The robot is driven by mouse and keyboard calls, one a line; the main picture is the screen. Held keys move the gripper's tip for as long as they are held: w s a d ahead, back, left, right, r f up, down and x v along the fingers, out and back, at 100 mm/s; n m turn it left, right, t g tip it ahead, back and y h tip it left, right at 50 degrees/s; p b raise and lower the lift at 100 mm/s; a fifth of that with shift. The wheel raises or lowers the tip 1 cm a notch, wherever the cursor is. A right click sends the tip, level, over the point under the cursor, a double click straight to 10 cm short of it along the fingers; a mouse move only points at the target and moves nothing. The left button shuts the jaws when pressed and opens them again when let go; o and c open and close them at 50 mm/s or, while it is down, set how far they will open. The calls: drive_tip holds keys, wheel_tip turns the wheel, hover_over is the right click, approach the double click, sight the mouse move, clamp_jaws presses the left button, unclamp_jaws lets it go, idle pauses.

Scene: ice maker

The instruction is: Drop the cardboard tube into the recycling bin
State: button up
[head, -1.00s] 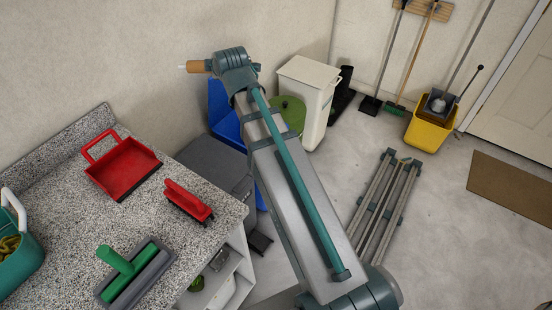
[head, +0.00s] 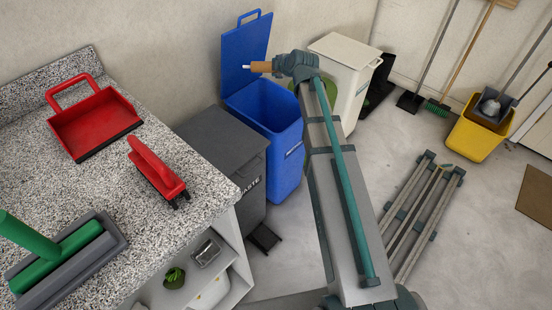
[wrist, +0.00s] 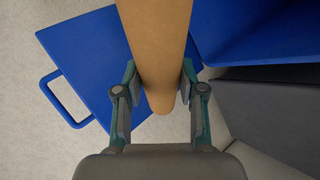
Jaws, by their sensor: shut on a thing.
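The cardboard tube (head: 262,67) is brown and held in the air, sticking out to the left of my gripper (head: 278,66). In the wrist view my gripper (wrist: 160,85) is shut on the tube (wrist: 158,35), one finger on each side. The blue recycling bin (head: 288,160) stands on the floor by the wall with its lid (head: 246,50) raised. In the head view the tube overlaps the lid's right side and is above the bin opening; its exact height is unclear. The wrist view shows the blue lid (wrist: 85,60) beside and beyond the tube.
A grey waste bin (head: 215,140) stands left of the recycling bin, and a white bin (head: 345,85) stands to its right behind my arm. A speckled counter (head: 120,220) carries a red dustpan (head: 95,125), a red brush (head: 158,170) and a green-handled tool (head: 70,250).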

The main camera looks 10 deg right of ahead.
drive_tip(key=w+f+n+y+b, duration=0.1)
drive_tip(key=w+f+b, duration=0.2)
drive_tip(key=f, duration=0.7)
drive_tip(key=w+a+f+n+y+b, duration=0.1)
drive_tip(key=w+f+b, duration=0.3)
drive_tip(key=f, duration=0.6)
drive_tip(key=shift+w+f+n+g+y+b, duration=0.15)
drive_tip(key=shift+n+g+y+b, duration=0.25)
drive_tip(key=shift+n+y+b, duration=0.35)
drive_tip(key=shift+a, duration=0.1)
drive_tip(key=o, duration=1.2)
drive_tip(key=v, duration=1.2)
